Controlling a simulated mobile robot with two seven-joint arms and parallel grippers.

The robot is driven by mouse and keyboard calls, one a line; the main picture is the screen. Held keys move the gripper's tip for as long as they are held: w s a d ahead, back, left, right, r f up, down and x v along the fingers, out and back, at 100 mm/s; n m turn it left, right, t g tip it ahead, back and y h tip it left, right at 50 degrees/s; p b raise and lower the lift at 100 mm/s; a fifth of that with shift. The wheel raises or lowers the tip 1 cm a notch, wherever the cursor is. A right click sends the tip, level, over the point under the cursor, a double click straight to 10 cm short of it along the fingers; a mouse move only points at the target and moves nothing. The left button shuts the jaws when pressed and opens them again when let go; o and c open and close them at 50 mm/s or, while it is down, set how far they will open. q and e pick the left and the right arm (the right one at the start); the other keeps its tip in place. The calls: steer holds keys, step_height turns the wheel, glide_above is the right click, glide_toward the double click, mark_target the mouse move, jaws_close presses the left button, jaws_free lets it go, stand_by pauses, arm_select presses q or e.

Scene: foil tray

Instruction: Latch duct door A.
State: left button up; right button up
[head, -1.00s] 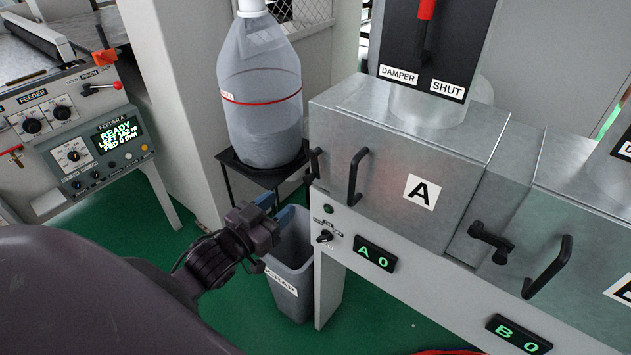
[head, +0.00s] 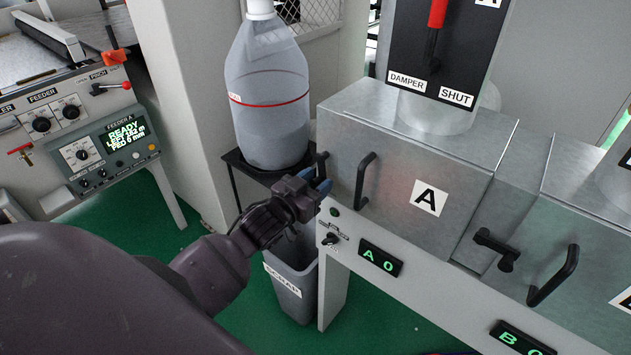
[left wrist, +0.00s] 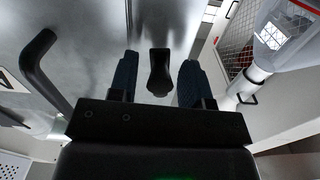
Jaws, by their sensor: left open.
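Duct door A (head: 415,225) is the grey metal front with the white "A" label. It looks flush with its box. Its black bar handle (head: 364,182) is at its left; the handle also shows in the left wrist view (left wrist: 45,75). A black latch lever (head: 321,161) sits at the door's left edge. My left gripper (head: 319,183) is open, with its blue fingertips right at the lever. In the left wrist view the lever (left wrist: 160,72) lies between my two fingers, with a gap on each side. My right gripper is not in view.
A clear plastic jug (head: 268,105) stands on a black stand just left of the door. A grey scrap bin (head: 292,283) is below my gripper. Duct B's latch (head: 495,248) and handle (head: 553,275) are to the right. A feeder panel (head: 105,145) is at left.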

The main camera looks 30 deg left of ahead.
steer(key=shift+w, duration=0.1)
arm_select(q)
steer(key=shift+c, duration=0.3)
jaws_close()
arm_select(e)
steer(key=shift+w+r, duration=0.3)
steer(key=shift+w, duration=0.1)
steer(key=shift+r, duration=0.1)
